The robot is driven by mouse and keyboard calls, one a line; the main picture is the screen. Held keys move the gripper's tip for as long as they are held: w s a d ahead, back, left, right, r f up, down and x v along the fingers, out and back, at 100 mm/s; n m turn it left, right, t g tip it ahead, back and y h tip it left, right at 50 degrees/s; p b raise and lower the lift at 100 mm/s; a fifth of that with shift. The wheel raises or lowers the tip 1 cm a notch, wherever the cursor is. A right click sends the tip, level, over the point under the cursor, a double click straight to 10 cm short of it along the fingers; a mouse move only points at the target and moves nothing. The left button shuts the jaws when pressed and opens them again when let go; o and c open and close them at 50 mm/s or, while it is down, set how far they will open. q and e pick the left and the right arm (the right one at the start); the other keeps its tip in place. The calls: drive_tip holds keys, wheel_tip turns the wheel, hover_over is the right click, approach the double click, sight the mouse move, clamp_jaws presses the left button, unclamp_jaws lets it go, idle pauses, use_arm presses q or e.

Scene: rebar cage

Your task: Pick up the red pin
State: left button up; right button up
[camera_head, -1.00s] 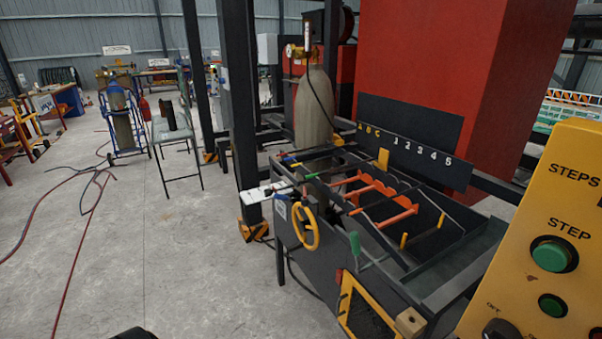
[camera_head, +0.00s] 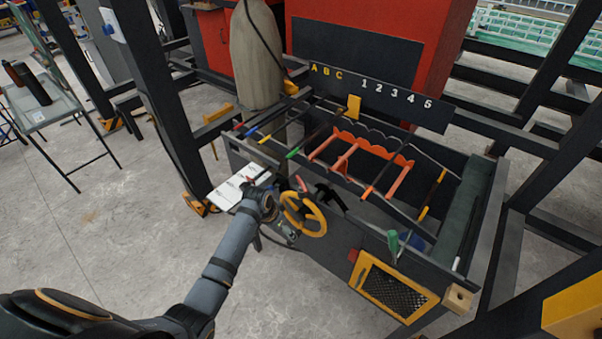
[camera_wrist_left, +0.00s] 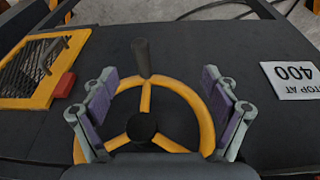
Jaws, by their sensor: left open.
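I cannot surely tell which thing is the red pin. A small red block (camera_head: 353,256) sits on the machine's front beside the yellow grille; it also shows in the left wrist view (camera_wrist_left: 65,85). A smaller red bit (camera_head: 301,184) shows above the yellow handwheel (camera_head: 318,222), too small to identify. My left gripper (camera_head: 287,207) is at the handwheel. In the left wrist view my left gripper (camera_wrist_left: 157,105) is open, with the yellow wheel (camera_wrist_left: 203,112) and its dark handle showing between and beyond the fingers. Whether they touch is unclear. My right gripper is not in view.
Rods with coloured ends lie across the machine below the lettered board (camera_head: 385,92). Orange brackets (camera_head: 345,158) stand in its trough. A white sheet (camera_head: 230,190) lies left of the wheel. Dark posts stand around the machine. Open floor (camera_head: 100,220) lies at left.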

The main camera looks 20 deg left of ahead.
sight(301, 183)
use_arm(q)
drive_tip(key=w+d+r+m+h+p, duration=0.1)
drive_tip(key=w+r+m, duration=0.15)
drive_tip(key=r, duration=1.15)
drive_tip(key=w+d+r+m+h+p, duration=0.1)
drive_tip(key=d+r+m, duration=0.15)
drive_tip(key=r, duration=1.05)
drive_tip(key=x, duration=0.2)
drive_tip(key=p+x, duration=0.2)
drive_tip(key=x, duration=0.1)
drive_tip(key=shift+a+f, duration=0.25)
drive_tip(key=shift+f, duration=0.2)
drive_tip(key=x, duration=0.1)
drive_tip(key=p+x, duration=0.1)
drive_tip(key=x, duration=0.1)
drive_tip(key=shift+w+a+f, duration=0.1)
drive_tip(key=shift+f, duration=0.4)
drive_tip(key=shift+w+f, duration=0.1)
drive_tip(key=shift+f, duration=0.2)
drive_tip(key=c, duration=1.4)
drive_tip(key=shift+r+p, duration=0.15)
drive_tip(key=shift+p, duration=0.15)
drive_tip(key=shift+c, duration=0.2)
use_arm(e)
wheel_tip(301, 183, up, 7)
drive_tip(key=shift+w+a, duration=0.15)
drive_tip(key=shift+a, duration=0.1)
